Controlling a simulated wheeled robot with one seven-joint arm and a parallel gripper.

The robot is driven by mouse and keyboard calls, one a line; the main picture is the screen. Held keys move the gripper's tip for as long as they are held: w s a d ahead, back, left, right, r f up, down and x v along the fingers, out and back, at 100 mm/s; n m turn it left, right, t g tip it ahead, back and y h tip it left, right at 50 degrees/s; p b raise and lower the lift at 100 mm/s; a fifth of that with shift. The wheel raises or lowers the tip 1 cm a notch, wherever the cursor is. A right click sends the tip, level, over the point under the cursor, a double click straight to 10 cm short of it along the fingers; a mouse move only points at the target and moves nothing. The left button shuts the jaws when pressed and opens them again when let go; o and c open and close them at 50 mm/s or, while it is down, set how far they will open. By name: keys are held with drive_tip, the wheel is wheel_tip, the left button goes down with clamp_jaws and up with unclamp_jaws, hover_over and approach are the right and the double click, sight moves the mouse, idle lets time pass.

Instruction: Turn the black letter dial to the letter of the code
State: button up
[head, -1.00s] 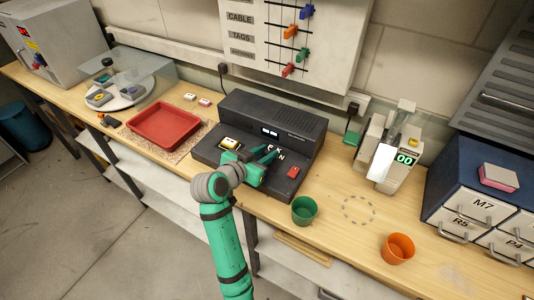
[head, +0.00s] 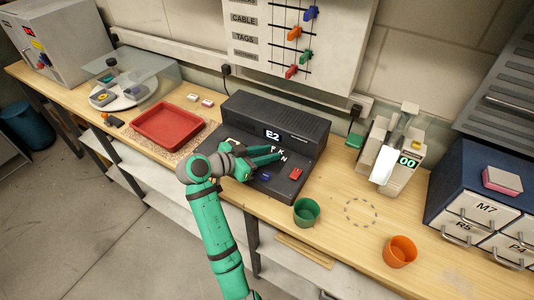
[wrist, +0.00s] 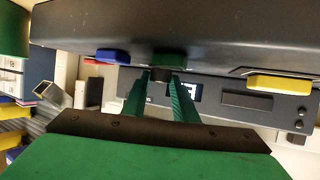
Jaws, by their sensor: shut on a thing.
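My gripper (head: 278,153) reaches over the black console (head: 311,153) from the left. It is shut on the black letter dial, which the fingers hide in the head view. White letters show beside the fingertips; K and N are readable and others are covered. The wrist view shows the dial (wrist: 160,75) as a dark knob between the green fingers of my gripper (wrist: 166,85). Which letter the dial points to cannot be told. The console's lit display (head: 272,134) reads E2.
A blue button (head: 260,177) and a red button (head: 296,173) sit on the console's front right. A red tray (head: 168,125) lies left of the console. A green cup (head: 306,212) and an orange cup (head: 399,251) stand to the right on the bench.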

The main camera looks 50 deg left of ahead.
drive_tip(key=o, duration=1)
drive_tip(key=shift+o, duration=0.2)
drive_tip(key=shift+s, duration=0.1)
drive_tip(key=v, duration=1)
drive_tip(key=shift+s, duration=0.35)
drive_tip(key=shift+a+r, duration=0.1)
